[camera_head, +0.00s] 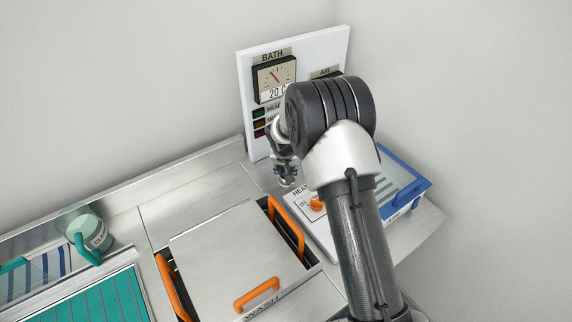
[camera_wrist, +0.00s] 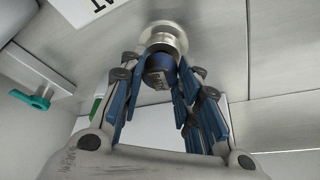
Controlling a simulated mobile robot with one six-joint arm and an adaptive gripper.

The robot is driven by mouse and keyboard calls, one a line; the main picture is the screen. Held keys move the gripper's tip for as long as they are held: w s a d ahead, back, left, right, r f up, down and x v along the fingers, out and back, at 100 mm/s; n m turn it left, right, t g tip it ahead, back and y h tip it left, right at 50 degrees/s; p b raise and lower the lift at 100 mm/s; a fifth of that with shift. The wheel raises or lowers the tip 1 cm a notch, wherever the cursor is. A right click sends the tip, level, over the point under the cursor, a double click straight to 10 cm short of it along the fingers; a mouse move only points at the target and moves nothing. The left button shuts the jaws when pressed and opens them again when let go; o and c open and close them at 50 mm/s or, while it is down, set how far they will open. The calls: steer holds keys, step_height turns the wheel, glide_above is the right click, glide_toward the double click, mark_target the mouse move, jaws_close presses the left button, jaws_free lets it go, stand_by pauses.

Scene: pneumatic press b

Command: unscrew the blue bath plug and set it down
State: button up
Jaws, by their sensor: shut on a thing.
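The blue bath plug (camera_wrist: 158,68) shows in the wrist view between my fingers, with its end face toward the camera. A round pale metal fitting (camera_wrist: 164,38) sits directly behind it. I cannot tell how far the plug is threaded into it. My gripper (camera_wrist: 158,78) is shut on the plug, with blue finger pads on both sides. In the head view my gripper (camera_head: 286,172) points down near the steel deck, below the white gauge panel (camera_head: 249,122). The plug cannot be made out there, and my arm covers part of the area.
A steel lid (camera_head: 225,250) with orange handles lies in front. A heater box (camera_head: 304,208) with an orange knob and a blue-rimmed tray (camera_head: 408,180) stand to the right. Bare deck (camera_head: 185,208) lies left of the gripper.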

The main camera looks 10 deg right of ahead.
stand_by(0.4)
steer(key=p, duration=0.2)
steer(key=n+p, duration=0.1)
steer(key=p, duration=0.1)
steer(key=shift+s+r+n+y, duration=0.1)
steer(key=shift+r+n+y, duration=0.1)
steer(key=shift+n+y, duration=0.1)
steer(key=shift+p, duration=0.4)
steer(key=shift+f+n, duration=0.25)
steer(key=shift+n, duration=0.05)
steer(key=p, duration=0.2)
steer(key=shift+d+r+n+p, duration=0.1)
steer(key=shift+r+n+p, duration=0.15)
steer(key=shift+n+p, duration=0.1)
steer(key=shift+f+n+y, duration=0.25)
steer(key=shift+n+y, duration=0.2)
steer(key=shift+y, duration=0.05)
steer(key=shift+f+b, duration=0.15)
steer(key=shift+b, duration=0.3)
